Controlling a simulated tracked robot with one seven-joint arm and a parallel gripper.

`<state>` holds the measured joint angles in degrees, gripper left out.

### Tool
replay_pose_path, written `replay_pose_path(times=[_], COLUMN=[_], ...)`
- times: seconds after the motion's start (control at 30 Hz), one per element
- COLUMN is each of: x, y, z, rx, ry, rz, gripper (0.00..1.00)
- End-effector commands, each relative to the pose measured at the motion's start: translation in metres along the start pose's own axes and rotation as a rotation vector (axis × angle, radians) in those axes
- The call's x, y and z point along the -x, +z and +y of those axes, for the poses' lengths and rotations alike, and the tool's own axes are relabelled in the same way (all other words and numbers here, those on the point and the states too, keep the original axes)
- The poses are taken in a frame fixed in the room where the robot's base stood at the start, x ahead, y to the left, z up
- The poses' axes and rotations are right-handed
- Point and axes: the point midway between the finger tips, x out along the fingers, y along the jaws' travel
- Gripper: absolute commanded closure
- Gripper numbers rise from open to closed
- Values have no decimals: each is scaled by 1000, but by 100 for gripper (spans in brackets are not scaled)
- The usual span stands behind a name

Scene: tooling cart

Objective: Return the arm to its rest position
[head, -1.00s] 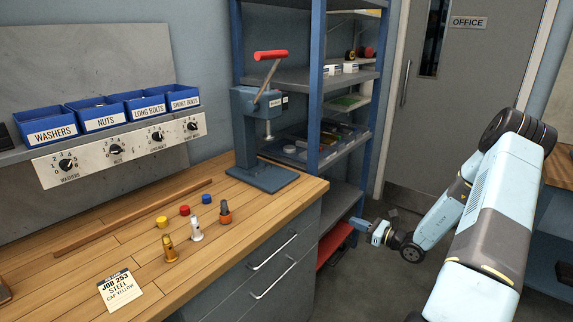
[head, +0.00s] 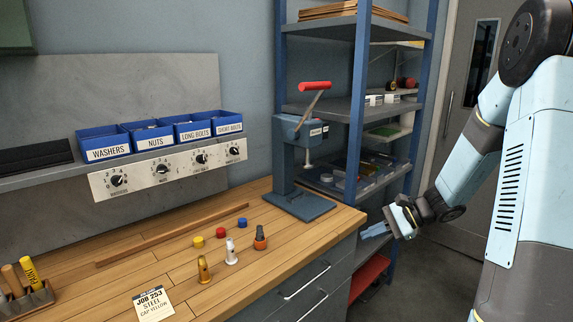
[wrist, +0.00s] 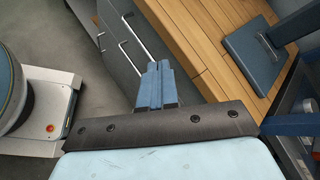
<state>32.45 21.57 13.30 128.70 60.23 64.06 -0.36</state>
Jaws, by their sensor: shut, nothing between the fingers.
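My gripper (head: 376,231) is at the right in the head view, off the bench's right end and in front of the shelf rack. Its blue fingers are together with nothing between them. In the wrist view the shut fingers (wrist: 157,84) show against the grey drawer front. My pale blue arm fills the right side of the head view, bent at the elbow.
The wooden bench (head: 215,282) carries a press (head: 300,165), several small caps and posts, and a job card (head: 153,303). Parts bins (head: 160,135) sit on a ledge behind. The shelf rack (head: 360,100) stands beyond my gripper. Drawer handles (head: 305,282) stick out near it.

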Motion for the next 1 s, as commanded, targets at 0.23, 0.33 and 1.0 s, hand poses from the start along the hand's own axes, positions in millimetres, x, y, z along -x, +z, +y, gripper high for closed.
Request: replay_pose_path(times=[0.23, 0.33, 1.0], x=[10, 16, 73], y=[58, 78, 193], z=[11, 17, 68], rx=[210, 293, 838], ry=[172, 235, 569], rz=[111, 157, 497], gripper=[100, 100, 100])
